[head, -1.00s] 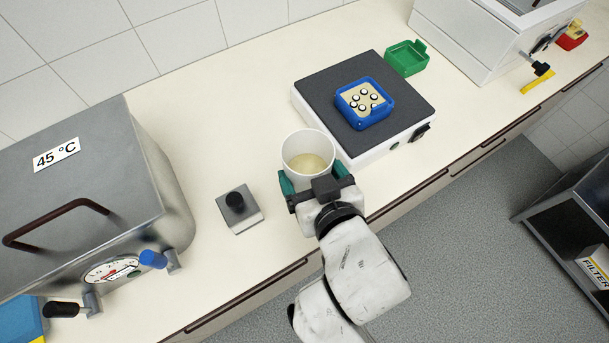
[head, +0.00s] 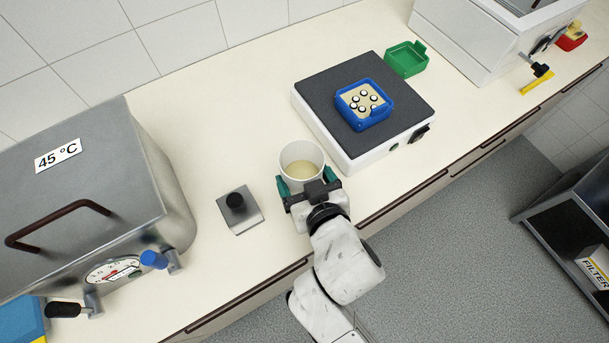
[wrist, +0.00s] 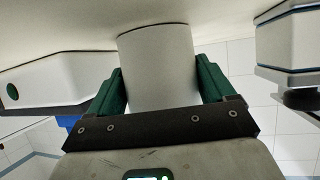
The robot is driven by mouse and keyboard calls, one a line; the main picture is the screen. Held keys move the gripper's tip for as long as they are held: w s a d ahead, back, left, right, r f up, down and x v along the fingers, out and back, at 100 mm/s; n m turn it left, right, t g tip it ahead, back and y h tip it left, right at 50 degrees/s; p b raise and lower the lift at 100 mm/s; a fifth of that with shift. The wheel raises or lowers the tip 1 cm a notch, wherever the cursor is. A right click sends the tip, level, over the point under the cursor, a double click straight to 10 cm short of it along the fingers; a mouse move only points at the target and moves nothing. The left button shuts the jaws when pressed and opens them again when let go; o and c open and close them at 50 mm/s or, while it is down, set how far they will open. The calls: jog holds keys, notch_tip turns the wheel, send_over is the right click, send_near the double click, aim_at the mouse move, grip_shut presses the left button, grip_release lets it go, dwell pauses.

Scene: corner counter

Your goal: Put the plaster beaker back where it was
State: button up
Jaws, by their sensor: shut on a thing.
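The plaster beaker (head: 301,151) is a white, open cup with pale cream matter inside. It stands upright at the counter's front part, between the grey-topped device and a small metal block. My gripper (head: 308,182) is shut on it from the front, one green finger on each side. In the wrist view, the beaker's plain white wall (wrist: 158,60) fills the space between the fingers (wrist: 158,85). Its base is very near the counter surface; I cannot tell whether it touches.
The grey-topped white device (head: 325,100) carries a blue tray (head: 388,108) just right of the beaker. The metal block with black knob (head: 238,208) is to its left. A steel 45 °C bath (head: 100,190) is farther left. A green tray (head: 406,58) sits behind. Counter behind the beaker is clear.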

jog(key=o, duration=1.2)
jog(key=shift+r, duration=0.15)
jog(key=shift+s+d, duration=0.15)
jog(key=shift+s, duration=0.1)
jog(key=b+v, duration=0.1)
jog(key=v, duration=1)
jog(key=shift+s+r, duration=0.15)
